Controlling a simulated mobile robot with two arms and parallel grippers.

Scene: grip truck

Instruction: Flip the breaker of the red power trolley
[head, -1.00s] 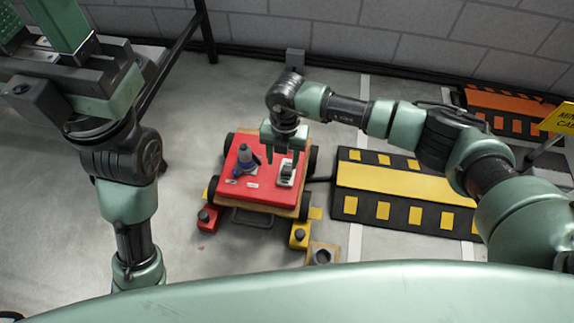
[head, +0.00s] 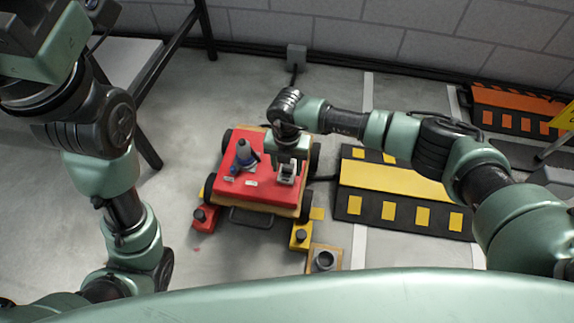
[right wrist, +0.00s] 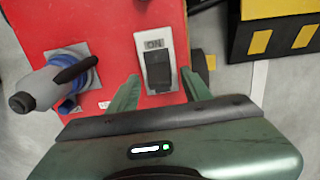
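The red power trolley (head: 268,187) stands on the floor in the middle of the head view. Its breaker (head: 287,171) is a dark rocker in a pale plate on the trolley's right side. In the right wrist view the breaker (right wrist: 158,72) has "ON" printed at the upper end of its plate. My right gripper (right wrist: 160,80) is open and empty, pointing down over the breaker, with one finger on each side of it. I cannot tell whether it touches. In the head view the right gripper (head: 288,153) partly covers the plate. My left gripper is out of view.
A grey-blue plug in a socket (head: 245,155) stands on the trolley left of the breaker. A black and yellow cable ramp (head: 400,180) lies to the right, with an orange one behind. Red and yellow blocks sit at the trolley's front corners. Open floor lies left.

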